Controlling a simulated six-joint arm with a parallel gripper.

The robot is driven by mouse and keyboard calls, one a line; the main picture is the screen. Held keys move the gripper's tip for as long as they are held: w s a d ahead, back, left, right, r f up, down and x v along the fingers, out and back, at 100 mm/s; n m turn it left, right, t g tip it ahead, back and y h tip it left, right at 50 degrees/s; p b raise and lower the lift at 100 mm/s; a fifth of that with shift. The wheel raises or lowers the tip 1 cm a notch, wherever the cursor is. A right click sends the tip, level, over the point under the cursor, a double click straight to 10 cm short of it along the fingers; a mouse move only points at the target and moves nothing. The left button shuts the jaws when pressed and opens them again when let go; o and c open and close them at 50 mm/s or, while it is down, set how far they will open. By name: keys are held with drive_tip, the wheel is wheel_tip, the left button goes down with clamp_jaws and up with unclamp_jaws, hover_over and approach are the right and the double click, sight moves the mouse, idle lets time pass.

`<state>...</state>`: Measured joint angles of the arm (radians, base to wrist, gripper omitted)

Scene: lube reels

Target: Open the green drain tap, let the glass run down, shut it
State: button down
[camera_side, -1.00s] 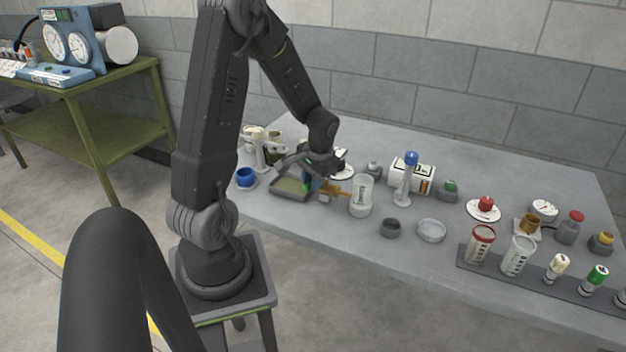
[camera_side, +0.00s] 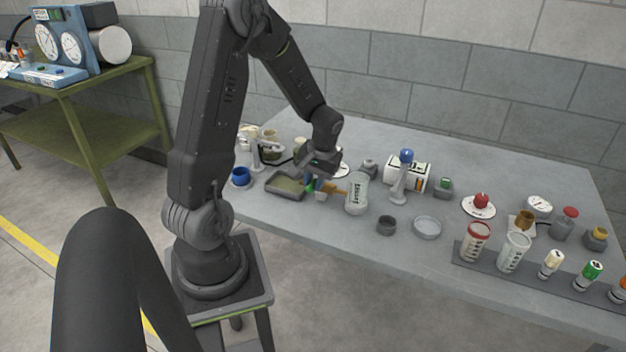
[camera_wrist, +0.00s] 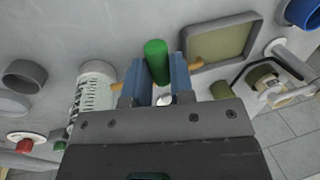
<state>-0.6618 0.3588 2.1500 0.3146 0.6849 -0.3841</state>
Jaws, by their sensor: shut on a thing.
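The green drain tap (camera_wrist: 156,60) shows as a rounded green handle between my two blue fingers in the wrist view. My gripper (camera_wrist: 157,72) is shut on it; in the side view my gripper (camera_side: 314,183) is low over the table, left of the glass. The clear glass (camera_side: 356,194) with dark markings stands upright there, and it also shows in the wrist view (camera_wrist: 92,92). A brass pipe (camera_side: 335,189) runs from the glass toward the tap, and a brass outlet (camera_wrist: 196,63) points to the shallow tray (camera_side: 286,185). I cannot tell the liquid level in the glass.
A blue cup (camera_side: 240,177) stands left of the tray. A blue-topped stand (camera_side: 402,178), a dark cup (camera_side: 386,225) and a clear dish (camera_side: 427,227) are near the glass. A rack (camera_side: 510,266) with beakers and bottles lies front right.

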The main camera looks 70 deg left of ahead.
drive_tip(key=c, duration=1)
unclamp_jaws()
wheel_tip(320, 180, up, 14)
drive_tip(key=w+d, duration=0.2)
drive_tip(key=shift+f, duration=0.2)
drive_tip(key=s+d+r+m+t, duration=0.2)
drive_tip(key=s+d+m, duration=0.1)
drive_tip(key=d, duration=0.4)
drive_tip(key=s+d+r+m+t+h, duration=0.1)
drive_tip(key=s+d+r+m+t, duration=0.1)
drive_tip(key=d, duration=0.6)
drive_tip(key=s+d+r+m+t, duration=0.2)
drive_tip(key=s+d+m+t, duration=0.1)
drive_tip(key=d, duration=0.4)
drive_tip(key=shift+s+d+r+m+h, duration=0.2)
drive_tip(key=shift+s+r+m+h, duration=0.15)
drive_tip(key=shift+m, duration=0.25)
